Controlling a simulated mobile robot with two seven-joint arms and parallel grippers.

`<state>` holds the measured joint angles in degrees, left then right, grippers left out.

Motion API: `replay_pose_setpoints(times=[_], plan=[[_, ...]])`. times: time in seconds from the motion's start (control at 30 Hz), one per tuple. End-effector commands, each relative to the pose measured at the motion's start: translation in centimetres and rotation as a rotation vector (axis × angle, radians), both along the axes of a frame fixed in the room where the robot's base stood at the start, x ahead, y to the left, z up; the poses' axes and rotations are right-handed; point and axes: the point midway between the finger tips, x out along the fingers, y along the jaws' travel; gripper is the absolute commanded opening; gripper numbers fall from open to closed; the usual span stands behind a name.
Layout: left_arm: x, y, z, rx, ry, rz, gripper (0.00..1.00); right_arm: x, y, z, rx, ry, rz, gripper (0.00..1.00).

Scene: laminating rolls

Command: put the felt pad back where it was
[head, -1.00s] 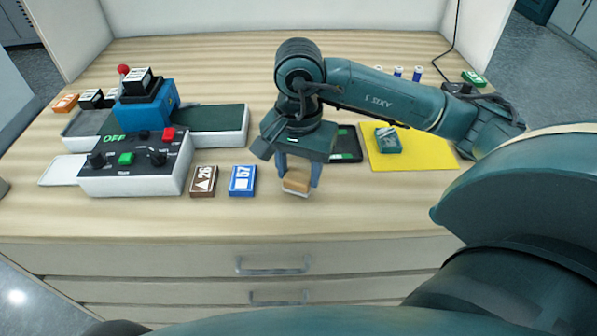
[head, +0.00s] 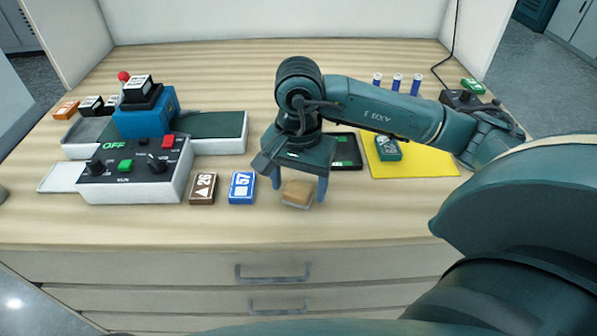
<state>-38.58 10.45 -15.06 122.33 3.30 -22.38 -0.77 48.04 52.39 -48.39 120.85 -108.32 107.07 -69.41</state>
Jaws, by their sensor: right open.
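A small tan block, which looks like the felt pad (head: 297,191), sits on a pale base low on the wooden table, near its front edge. My right gripper (head: 299,196) points down over it. Its two fingers stand open, one on each side of the pad, with a gap showing on both sides. The gripper's body hides what lies right behind the pad. My left gripper is not in view.
Left of the pad lie a blue card box (head: 242,187) and a brown one (head: 203,188). Further left is a machine with a control panel (head: 135,170). A yellow mat (head: 430,155) with a green box (head: 388,149) lies right. The table front right of the pad is clear.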

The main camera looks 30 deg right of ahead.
Motion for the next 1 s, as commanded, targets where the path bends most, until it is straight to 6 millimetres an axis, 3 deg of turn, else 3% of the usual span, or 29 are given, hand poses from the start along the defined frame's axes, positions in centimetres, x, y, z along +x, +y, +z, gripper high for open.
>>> replay_pose_setpoints(times=[0.17, 0.4, 0.6, 0.8, 1.0], plan=[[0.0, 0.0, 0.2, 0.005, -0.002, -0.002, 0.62, 0.1, 0.0, 1.7, 0.001, -0.005, 0.001, 0.67], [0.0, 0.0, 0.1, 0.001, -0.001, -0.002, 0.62, 0.1, 0.0, 7.3, 0.001, -0.008, 0.001, 0.67], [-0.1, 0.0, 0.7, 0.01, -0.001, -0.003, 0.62, 0.1, 0.0, 10.7, -0.001, -0.006, -0.001, 0.67], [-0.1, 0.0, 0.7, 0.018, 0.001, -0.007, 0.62, 0.0, 0.0, 12.2, 0.0, -0.002, 0.0, 0.67], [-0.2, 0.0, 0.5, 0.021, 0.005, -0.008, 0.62, 0.0, 0.0, 12.3, 0.001, 0.001, 0.0, 0.67]])
